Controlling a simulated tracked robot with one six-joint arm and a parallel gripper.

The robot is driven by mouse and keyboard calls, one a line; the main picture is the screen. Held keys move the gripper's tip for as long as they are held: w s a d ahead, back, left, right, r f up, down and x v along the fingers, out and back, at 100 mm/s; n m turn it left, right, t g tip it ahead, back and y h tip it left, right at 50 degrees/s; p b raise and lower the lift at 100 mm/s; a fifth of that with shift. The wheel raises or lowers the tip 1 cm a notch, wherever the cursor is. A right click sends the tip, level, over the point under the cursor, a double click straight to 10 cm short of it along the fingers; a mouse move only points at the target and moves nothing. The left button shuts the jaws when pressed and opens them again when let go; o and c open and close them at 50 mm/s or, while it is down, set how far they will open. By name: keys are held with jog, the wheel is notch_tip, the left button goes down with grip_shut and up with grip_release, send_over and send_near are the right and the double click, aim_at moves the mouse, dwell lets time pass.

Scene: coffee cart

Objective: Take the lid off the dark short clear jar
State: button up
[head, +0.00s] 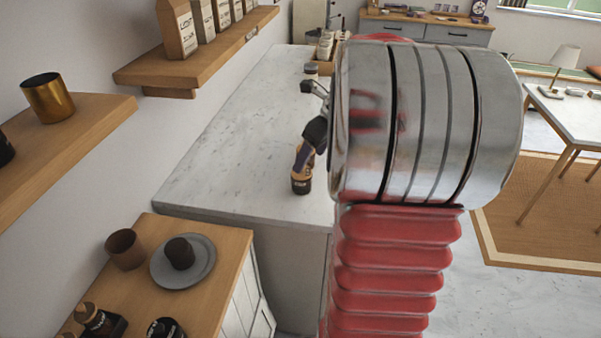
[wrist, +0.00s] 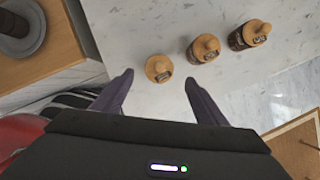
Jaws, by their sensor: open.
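In the wrist view, my gripper (wrist: 159,78) is open and empty, with its two dark fingers spread. A jar with a round wooden lid (wrist: 158,67) is seen from above, in line with the gap between the fingertips. Its lid is on. In the head view, a small dark jar (head: 301,183) with a label stands upright on the marble top, partly hidden by my finger. It appears to be the same jar. I cannot tell whether any finger touches it.
Two more lidded jars, a middle one (wrist: 203,50) and a far right one (wrist: 248,37), stand beside it. The marble counter (head: 240,130) is mostly clear to the left. A wooden shelf (head: 190,65) lines the wall. A grey plate (head: 203,262) sits on the lower wooden top.

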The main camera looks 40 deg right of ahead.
aim_at(305, 173)
jog(key=x, duration=0.5)
dwell(0.5)
jog(key=c, duration=1.1)
